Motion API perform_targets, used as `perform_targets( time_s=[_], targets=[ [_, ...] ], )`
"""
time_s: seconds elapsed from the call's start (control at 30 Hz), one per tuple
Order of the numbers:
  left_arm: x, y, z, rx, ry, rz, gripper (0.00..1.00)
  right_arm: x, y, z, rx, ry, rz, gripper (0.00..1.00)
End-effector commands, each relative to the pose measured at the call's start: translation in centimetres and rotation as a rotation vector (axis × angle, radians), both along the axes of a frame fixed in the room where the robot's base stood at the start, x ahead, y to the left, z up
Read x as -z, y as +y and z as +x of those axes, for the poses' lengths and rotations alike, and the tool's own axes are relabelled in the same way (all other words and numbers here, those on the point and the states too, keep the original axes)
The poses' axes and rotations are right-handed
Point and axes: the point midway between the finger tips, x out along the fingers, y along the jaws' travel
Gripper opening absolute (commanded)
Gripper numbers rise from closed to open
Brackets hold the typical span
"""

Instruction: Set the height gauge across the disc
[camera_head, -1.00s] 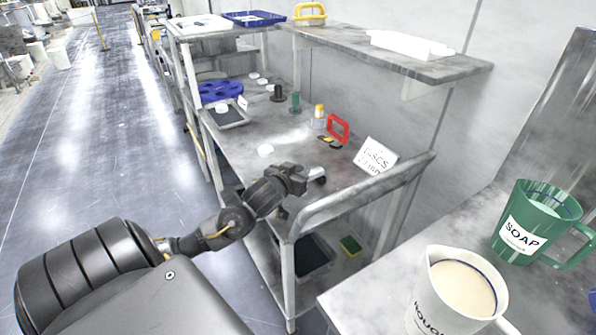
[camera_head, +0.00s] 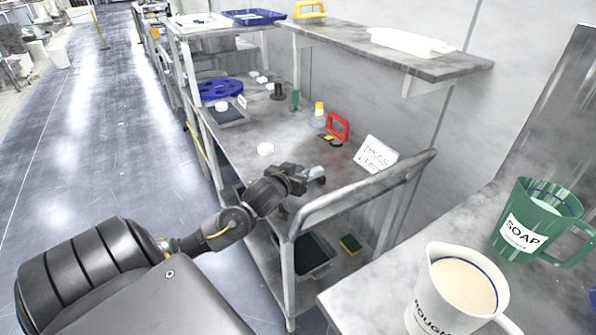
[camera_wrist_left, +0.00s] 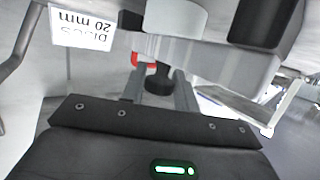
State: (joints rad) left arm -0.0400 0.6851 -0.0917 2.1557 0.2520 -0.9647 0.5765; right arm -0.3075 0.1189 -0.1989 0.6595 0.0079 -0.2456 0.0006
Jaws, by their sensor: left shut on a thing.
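My left gripper (camera_head: 303,175) is low over the near end of the cart's shelf. It is shut on a small grey and black thing, probably the height gauge (camera_head: 316,173). In the left wrist view the fingers (camera_wrist_left: 160,92) close around a dark knob. A wide grey bar (camera_wrist_left: 215,60) with a black block stands just beyond; I cannot tell whether it touches the shelf. A white disc (camera_head: 265,149) lies on the shelf left of and beyond the gripper. A white round thing in the wrist view is cut off. My right gripper is out of view.
A card reading DISCS (camera_head: 375,155) stands right of the gripper. The cart's rail (camera_head: 365,192) runs close in front. Bare shelf lies around the white disc.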

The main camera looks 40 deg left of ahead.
Motion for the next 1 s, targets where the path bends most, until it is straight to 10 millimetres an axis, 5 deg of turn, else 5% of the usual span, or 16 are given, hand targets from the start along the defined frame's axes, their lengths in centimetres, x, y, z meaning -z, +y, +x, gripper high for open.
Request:
perform_targets(
  time_s=[0.07, 0.1, 0.3, 0.67, 1.0],
  targets=[
    [0.1, 0.0, 0.0, 0.000, 0.001, 0.000, 0.00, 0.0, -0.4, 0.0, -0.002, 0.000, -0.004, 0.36],
    [0.1, 0.0, 0.0, 0.000, 0.001, 0.000, 0.33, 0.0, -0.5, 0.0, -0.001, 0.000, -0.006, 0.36],
    [0.1, 0.0, 0.0, 0.000, 0.002, -0.001, 0.56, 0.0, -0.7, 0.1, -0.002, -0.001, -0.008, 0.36],
    [0.1, -0.3, -0.7, 0.000, 0.004, 0.000, 0.56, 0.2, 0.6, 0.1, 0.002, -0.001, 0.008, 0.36],
    [-1.7, -2.1, -6.6, 0.001, 0.001, -0.005, 0.56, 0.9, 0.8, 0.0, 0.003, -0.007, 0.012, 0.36]
  ],
)
